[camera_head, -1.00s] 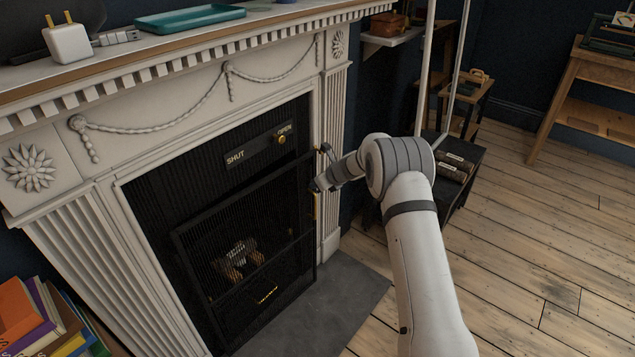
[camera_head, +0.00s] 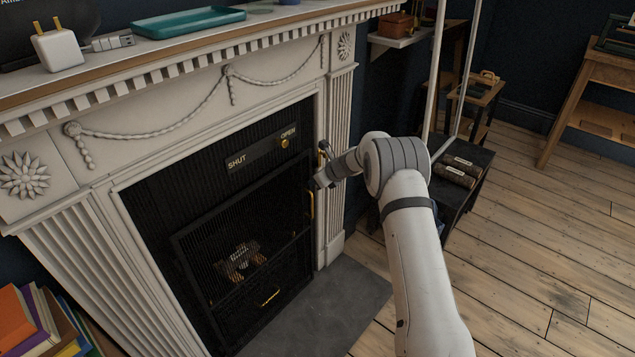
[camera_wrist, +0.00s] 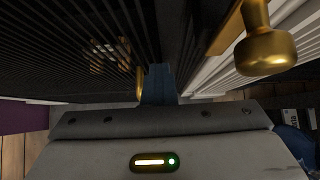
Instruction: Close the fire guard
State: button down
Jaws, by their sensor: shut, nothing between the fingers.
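The fire guard (camera_head: 215,265) is a dark mesh panel with a black frame in the fireplace opening; its ribbed dark surface fills the upper left of the wrist view (camera_wrist: 60,55). A brass upright handle (camera_head: 311,206) is at its right edge; a brass piece beside my fingers in the wrist view (camera_wrist: 140,82) looks like this handle. My gripper (camera_head: 316,184) is shut and empty at the guard's upper right edge, close to the handle. I cannot tell whether it touches. The fingers (camera_wrist: 158,84) show together in the wrist view.
Above the guard is a plate (camera_head: 262,152) marked SHUT and OPEN, with a brass knob (camera_head: 284,143) at the OPEN end. A white fluted surround (camera_head: 338,150) stands close right of my gripper. A grey hearth (camera_head: 330,305) lies below. Books (camera_head: 35,320) are at lower left.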

jog(key=s+d+f+v, duration=0.1)
jog(key=f+v, duration=0.1)
jog(key=v, duration=1.1)
jog(key=s+d+r+m+t+h+p, duration=0.2)
jog(key=s+d+r+m, duration=0.15)
jog(key=r+m, duration=0.45)
jog(key=s+d+r+m+t+h+p, duration=0.25)
jog(key=d+r+m, duration=0.3)
jog(key=r, duration=0.35)
jog(key=s+d+r+m+t+h+p, duration=0.1)
jog(key=s+d+r+m+h+p, duration=0.15)
jog(key=r+m, duration=0.6)
jog(key=s+d+r+m+g+h+p, duration=0.2)
jog(key=s+d+r+m, duration=0.1)
jog(key=s+m, duration=0.5)
jog(key=s+d+r+m+g+h+p, duration=0.1)
jog(key=s+d+r+m+g+p, duration=0.15)
jog(key=s+m, duration=0.6)
jog(key=s+a+m+g+y+p, duration=0.1)
jog(key=s+m, duration=0.3)
jog(key=s, duration=0.6)
jog(key=s+a+f+m+g+y+p, duration=0.1)
jog(key=s+a+m, duration=0.3)
jog(key=s, duration=0.6)
jog(key=shift+s+g+y+p, duration=0.2)
jog(key=shift+g+y+p, duration=0.2)
jog(key=shift+g, duration=0.4)
